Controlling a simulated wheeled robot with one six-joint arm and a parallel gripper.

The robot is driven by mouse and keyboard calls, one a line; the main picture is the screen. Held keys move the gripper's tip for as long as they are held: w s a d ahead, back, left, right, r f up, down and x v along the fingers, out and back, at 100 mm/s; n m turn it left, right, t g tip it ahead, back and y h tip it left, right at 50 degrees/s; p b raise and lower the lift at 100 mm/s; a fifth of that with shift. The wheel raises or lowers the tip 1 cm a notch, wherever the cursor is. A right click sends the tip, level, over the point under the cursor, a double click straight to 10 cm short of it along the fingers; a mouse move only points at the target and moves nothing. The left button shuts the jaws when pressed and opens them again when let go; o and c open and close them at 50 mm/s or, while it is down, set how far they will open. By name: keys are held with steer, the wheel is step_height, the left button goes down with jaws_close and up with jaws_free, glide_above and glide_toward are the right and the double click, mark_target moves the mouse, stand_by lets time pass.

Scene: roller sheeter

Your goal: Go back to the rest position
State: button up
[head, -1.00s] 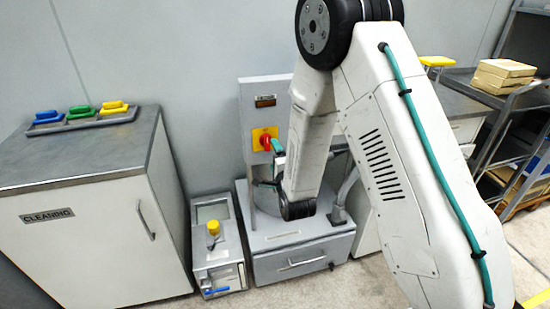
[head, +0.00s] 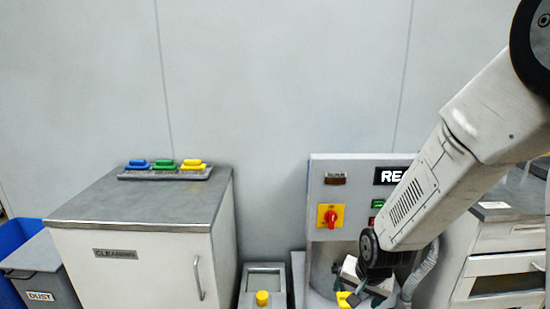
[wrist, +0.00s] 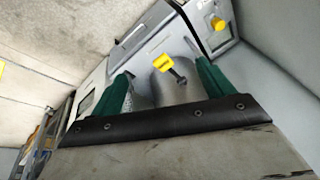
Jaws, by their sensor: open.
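My arm (head: 455,155) reaches down from the upper right of the head view, in front of the grey machine (head: 362,172) with a red knob on a yellow plate (head: 330,216). My gripper is low there, partly cut off by the frame's lower edge. In the wrist view my gripper (wrist: 162,86) shows two green fingers spread apart with nothing held between them. Beyond them are a grey rounded surface and a yellow knob on a dark stem (wrist: 165,63), apparently apart from the fingers.
A white cabinet marked CLEANING (head: 135,262) stands left, with a tray of blue, green and yellow items (head: 165,174) on top. A small unit with a yellow knob (head: 262,298) stands between cabinet and machine. A blue bin (head: 14,240) and DUST box (head: 40,295) are far left; drawers (head: 500,262) right.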

steer(key=s+d+r+n+g, duration=0.1)
steer(key=s+d+r+n, duration=0.1)
steer(key=s+r, duration=0.9)
steer(key=s+d+r+n+g, duration=0.1)
steer(key=s+d+r+n, duration=0.2)
steer(key=s+r, duration=0.9)
steer(key=shift+s+d+r+h, duration=0.3)
steer(key=shift+s+d, duration=0.25)
steer(key=shift+s, duration=0.3)
